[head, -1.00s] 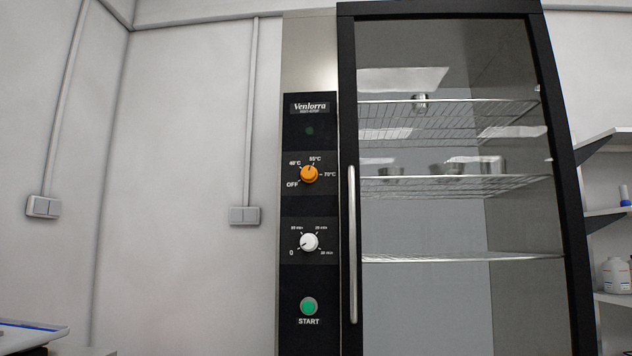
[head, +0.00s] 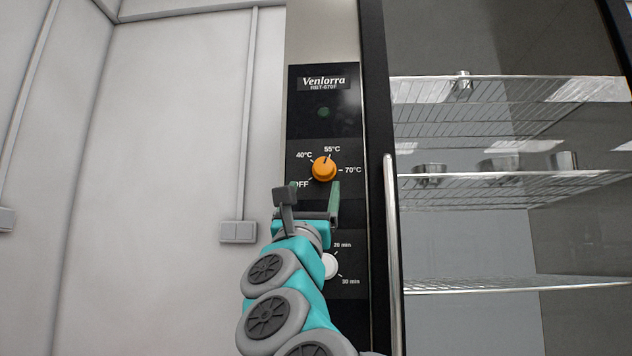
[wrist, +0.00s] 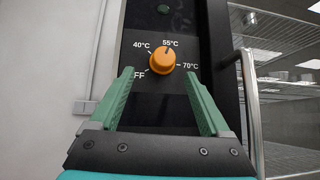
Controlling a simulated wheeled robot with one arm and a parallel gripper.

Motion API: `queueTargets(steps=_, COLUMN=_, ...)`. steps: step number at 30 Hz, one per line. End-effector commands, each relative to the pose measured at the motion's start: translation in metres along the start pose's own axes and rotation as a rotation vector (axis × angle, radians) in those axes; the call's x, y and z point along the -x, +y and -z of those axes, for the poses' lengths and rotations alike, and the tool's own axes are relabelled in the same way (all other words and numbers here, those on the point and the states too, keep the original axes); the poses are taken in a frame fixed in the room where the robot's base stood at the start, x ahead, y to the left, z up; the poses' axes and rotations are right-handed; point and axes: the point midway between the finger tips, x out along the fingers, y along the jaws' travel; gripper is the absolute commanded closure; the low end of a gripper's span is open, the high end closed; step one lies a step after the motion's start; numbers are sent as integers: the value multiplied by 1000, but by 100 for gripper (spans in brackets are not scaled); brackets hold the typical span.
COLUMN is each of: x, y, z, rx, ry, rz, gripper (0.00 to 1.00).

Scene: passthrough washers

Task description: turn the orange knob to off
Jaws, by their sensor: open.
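The orange knob (head: 324,169) is on the black control panel, ringed by the labels OFF, 40°C, 55°C and 70°C. Its pointer mark is toward 55°C. It also shows in the wrist view (wrist: 162,62), beyond and between my fingertips. My gripper (head: 314,190) is open, just below the knob in the head view, and partly covers the OFF label. In the wrist view its two green fingers (wrist: 158,80) stand apart on either side of the knob. They do not appear to touch it.
A white timer knob (head: 330,265) sits lower on the panel, partly behind my arm. The vertical door handle (head: 392,250) and glass door with wire shelves (head: 500,180) are to the right. Bare wall (head: 170,150) with a switch box (head: 238,232) lies left.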

Motion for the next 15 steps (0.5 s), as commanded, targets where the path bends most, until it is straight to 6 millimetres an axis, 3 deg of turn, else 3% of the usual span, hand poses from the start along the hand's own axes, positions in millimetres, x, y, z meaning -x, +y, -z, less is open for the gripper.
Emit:
queueTargets(steps=8, x=-11, y=-7, z=-4, rx=-40, ry=-8, rz=32, gripper=19)
queueTargets(steps=15, x=-39, y=-7, z=-4, rx=-37, ry=-7, rz=31, gripper=19)
